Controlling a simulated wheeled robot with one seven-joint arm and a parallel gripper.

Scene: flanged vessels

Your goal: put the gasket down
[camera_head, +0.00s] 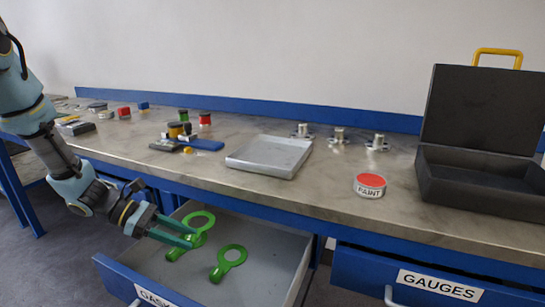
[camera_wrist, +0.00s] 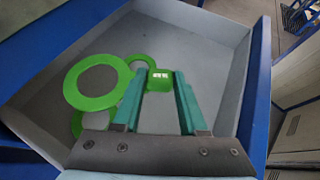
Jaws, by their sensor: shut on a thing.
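My gripper (camera_head: 193,240) is shut on a green gasket (camera_head: 212,221), a flat ring with a tab, above the open drawer. In the wrist view my gripper (camera_wrist: 160,84) has the tab between its fingertips, and the gasket's ring (camera_wrist: 69,86) extends to the left. A second green gasket (camera_head: 217,272) lies on the drawer floor to the right. A third green gasket (camera_head: 174,253) is lower in the drawer, partly hidden by my gripper and the held gasket. The gap between the held gasket and the floor is hard to judge.
The open grey drawer (camera_head: 262,240) has a blue front with a partly cut-off label. A GAUGES drawer (camera_head: 440,284) stands beside it. The bench above holds a grey tray (camera_head: 268,172), a red-topped PAINT tin (camera_head: 370,190) and an open black case (camera_head: 478,200). Right of the gaskets, drawer floor is free.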

